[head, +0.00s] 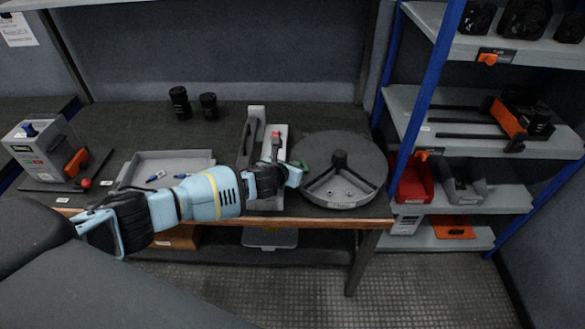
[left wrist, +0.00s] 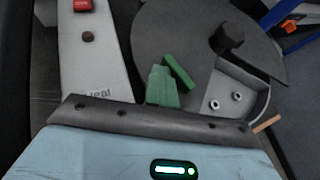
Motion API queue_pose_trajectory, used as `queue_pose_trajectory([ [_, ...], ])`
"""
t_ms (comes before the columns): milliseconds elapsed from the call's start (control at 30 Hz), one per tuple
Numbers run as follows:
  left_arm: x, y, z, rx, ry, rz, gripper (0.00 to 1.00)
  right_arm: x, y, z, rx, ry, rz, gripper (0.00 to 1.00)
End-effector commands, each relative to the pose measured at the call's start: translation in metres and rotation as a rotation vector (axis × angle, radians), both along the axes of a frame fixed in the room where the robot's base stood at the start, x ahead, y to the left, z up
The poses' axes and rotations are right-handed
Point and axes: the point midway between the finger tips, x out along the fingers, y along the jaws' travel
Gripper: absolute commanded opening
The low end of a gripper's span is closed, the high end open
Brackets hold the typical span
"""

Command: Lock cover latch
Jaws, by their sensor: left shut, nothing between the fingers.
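A round dark grey unit (head: 345,160) lies on the bench, right of centre. It has a black centre knob (head: 340,158) and an open wedge with small metal studs (head: 340,192) at its front. A small green bar, seemingly the latch (left wrist: 179,72), lies at an angle on the unit's left side in the left wrist view. My left gripper (head: 296,175) is shut and empty at the unit's left edge, close to the bar. A paler green stepped piece (left wrist: 162,87) shows just before the bar; I cannot tell whether they touch. My right gripper is not in view.
A grey plate with a red button (head: 276,134) stands just left of the round unit. A grey tray (head: 150,165) lies left under my arm, with two black cylinders (head: 180,102) behind it. A blue-posted shelf (head: 460,130) stands at the right.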

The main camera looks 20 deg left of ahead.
Motion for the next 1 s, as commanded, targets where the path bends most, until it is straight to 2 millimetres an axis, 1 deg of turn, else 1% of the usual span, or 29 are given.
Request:
queue_pose_trajectory([
  [33,-0.001,-0.007,0.000,-0.007,-0.001,-0.012,0.00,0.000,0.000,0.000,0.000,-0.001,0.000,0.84],
  [133,0.000,-0.006,0.010,-0.007,-0.005,-0.013,0.00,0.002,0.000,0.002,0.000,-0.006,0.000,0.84],
  [267,0.001,-0.003,0.034,-0.003,-0.011,-0.008,0.00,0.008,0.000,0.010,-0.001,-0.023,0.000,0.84],
  [300,0.002,-0.002,0.043,-0.004,-0.013,-0.007,0.00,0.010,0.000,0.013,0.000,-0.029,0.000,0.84],
  [333,-0.002,-0.003,0.044,-0.004,-0.009,-0.007,0.00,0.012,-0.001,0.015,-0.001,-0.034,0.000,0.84],
  [367,-0.010,-0.006,0.041,-0.004,-0.004,-0.007,0.00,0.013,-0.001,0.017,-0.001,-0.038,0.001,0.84],
  [700,-0.074,-0.026,0.046,-0.002,-0.004,-0.003,0.00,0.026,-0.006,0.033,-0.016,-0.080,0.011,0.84],
  [900,-0.113,-0.039,0.049,-0.003,-0.003,-0.002,0.00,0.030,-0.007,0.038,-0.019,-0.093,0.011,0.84],
  [1000,-0.128,-0.044,0.050,-0.002,-0.003,-0.001,0.00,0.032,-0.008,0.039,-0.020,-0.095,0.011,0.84],
])
